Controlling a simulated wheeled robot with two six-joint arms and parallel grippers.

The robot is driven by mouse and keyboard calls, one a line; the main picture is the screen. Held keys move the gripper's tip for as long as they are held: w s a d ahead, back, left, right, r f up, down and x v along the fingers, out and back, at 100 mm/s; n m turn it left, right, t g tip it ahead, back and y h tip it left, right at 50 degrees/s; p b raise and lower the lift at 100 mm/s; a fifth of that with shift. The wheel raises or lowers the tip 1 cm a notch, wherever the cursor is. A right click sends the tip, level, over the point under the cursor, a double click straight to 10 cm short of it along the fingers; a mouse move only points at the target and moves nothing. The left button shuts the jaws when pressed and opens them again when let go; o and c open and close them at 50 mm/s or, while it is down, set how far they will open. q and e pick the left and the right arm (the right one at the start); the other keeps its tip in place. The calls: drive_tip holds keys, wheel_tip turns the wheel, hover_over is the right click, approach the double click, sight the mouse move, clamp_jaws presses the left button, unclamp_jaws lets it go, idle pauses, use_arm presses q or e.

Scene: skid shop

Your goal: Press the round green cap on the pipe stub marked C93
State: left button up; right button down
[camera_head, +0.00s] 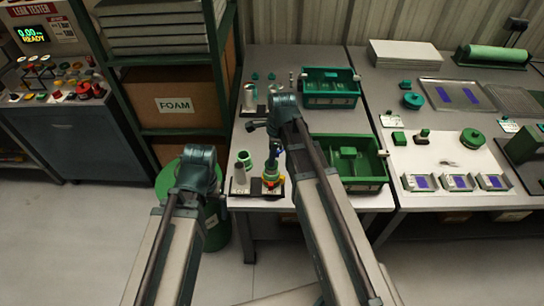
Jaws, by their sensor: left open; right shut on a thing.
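My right gripper (273,160) points down at the front left of the bench, partly hidden by its own arm. It is shut on a round green cap (270,172), at the top of a pipe stub with a yellow and orange part (271,182). I cannot tell whether the cap is fully seated. The marking C93 is not readable. A grey pipe stub (239,172) stands just left of it on the same dark base, with a teal round piece (246,159) beside it. My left gripper (211,187) is open, apart from the stubs, mostly hidden by its wrist.
Two green bins (355,101) (378,176) stand right of the stubs. Another grey stub (249,97) stands further back. A white mat (448,150) with small parts lies on the right bench. A green drum (218,232) stands on the floor beside the bench; a shelf rack (120,100) is left.

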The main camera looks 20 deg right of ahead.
drive_tip(key=shift+f+b, duration=0.4)
drive_tip(key=shift+b, duration=0.05)
idle(0.6)
drive_tip(key=shift+c, duration=1.8)
unclamp_jaws()
wheel_tip(320, 180, up, 8)
drive_tip(key=p, duration=0.8)
drive_tip(key=shift+r, duration=0.1)
clamp_jaws()
